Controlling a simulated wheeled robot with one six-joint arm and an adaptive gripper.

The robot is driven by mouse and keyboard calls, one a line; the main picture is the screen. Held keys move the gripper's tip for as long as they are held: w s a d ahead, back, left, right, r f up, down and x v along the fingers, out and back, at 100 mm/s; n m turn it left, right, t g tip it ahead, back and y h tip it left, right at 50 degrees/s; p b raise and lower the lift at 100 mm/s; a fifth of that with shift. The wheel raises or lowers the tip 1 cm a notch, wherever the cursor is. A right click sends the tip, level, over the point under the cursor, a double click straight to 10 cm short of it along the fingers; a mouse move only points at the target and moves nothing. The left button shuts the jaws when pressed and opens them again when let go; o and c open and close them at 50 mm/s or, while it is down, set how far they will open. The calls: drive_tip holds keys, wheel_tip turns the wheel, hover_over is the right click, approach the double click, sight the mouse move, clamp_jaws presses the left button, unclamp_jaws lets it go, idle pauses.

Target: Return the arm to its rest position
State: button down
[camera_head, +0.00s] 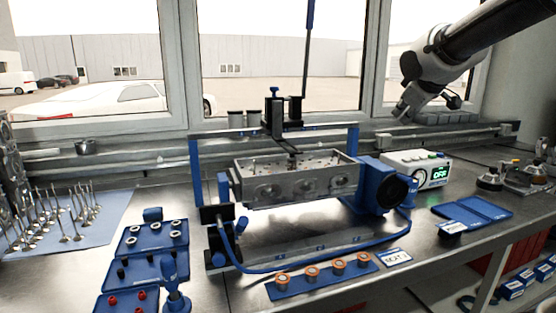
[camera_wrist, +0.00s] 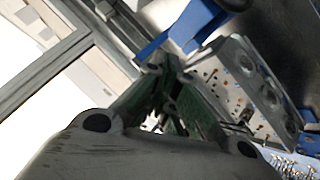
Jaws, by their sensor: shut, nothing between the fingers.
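My arm (camera_head: 430,68) reaches in from the upper right in the head view. Its wrist end hangs in front of the right window, above the back of the bench. My gripper (camera_head: 402,112) points down and to the left there, small and hard to make out. In the wrist view my gripper (camera_wrist: 172,75) shows its green-lined fingers drawn together with nothing between them. The cylinder head (camera_head: 295,178) sits in the blue fixture frame (camera_head: 195,165), apart from my gripper. It also shows in the wrist view (camera_wrist: 245,72), tilted by the camera's angle.
A control box (camera_head: 415,170) with a green display stands right of the fixture. A blue motor (camera_head: 385,190) is beside it. Valves stand on a pale mat (camera_head: 100,240) at left. Blue trays (camera_head: 155,237) and a strip of copper-coloured parts (camera_head: 325,280) lie in front.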

drive_tip(key=s+d+f+m+g, duration=0.1)
drive_tip(key=s+f, duration=0.3)
drive_tip(key=s, duration=0.6)
drive_tip(key=s+d+f+m+g, duration=0.1)
drive_tip(key=s+f+m+g, duration=0.2)
drive_tip(key=s, duration=0.7)
drive_tip(key=s+d+f+m+g, duration=0.1)
drive_tip(key=s+f+m+g, duration=0.1)
drive_tip(key=s+f, duration=0.4)
drive_tip(key=s+m, duration=0.1)
drive_tip(key=s, duration=0.3)
drive_tip(key=shift+s+f+m, duration=0.25)
drive_tip(key=shift+f+m, duration=0.05)
drive_tip(key=shift+f, duration=0.1)
